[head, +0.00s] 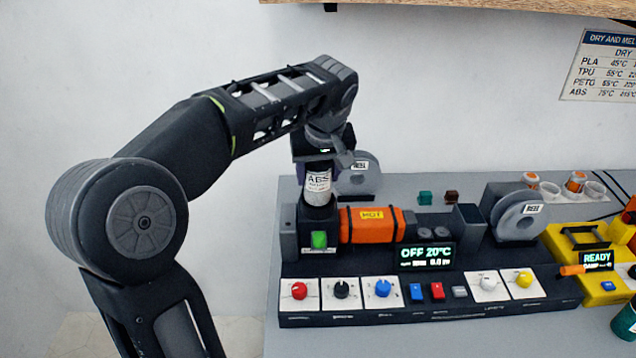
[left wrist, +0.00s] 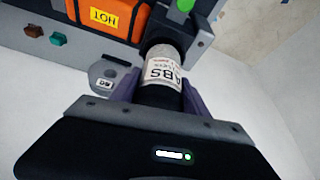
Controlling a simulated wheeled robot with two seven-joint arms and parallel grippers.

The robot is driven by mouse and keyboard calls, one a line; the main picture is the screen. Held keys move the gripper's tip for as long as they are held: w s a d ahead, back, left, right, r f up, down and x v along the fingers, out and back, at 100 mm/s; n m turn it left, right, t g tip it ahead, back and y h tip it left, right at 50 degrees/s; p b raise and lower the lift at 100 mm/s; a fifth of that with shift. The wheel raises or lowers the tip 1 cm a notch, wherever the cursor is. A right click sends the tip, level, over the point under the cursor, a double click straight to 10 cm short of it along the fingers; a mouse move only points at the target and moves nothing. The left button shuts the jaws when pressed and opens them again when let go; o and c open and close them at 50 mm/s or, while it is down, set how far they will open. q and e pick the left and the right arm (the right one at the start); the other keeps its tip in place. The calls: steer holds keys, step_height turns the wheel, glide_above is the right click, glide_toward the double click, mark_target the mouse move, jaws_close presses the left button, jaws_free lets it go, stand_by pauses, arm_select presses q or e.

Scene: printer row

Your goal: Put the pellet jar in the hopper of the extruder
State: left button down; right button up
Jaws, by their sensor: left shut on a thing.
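The pellet jar (head: 317,186) is a clear jar with grey pellets and a white label reading ABS. It stands upright above the hopper (head: 319,216) at the left end of the extruder (head: 372,225). Its lower end meets or sits inside the hopper mouth; I cannot tell how deep. My left gripper (head: 319,168) is above and shut on the jar's dark upper part. In the left wrist view the jar (left wrist: 164,73) lies between the purple fingers (left wrist: 160,90), label upside down. The right gripper is not in view.
The orange barrel marked HOT (head: 372,226) lies just right of the hopper. A display (head: 427,256) reads OFF 20°C. A row of knobs and buttons (head: 383,288) runs along the front. A spool (head: 358,173) stands behind the hopper. A yellow machine (head: 590,262) is at right.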

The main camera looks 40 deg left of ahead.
arm_select(q)
steer(key=shift+f, duration=1.3)
steer(key=shift+f, duration=0.1)
steer(key=c, duration=0.6)
jaws_free()
steer(key=shift+o, duration=0.2)
steer(key=p+v, duration=0.1)
steer(key=v, duration=1.1)
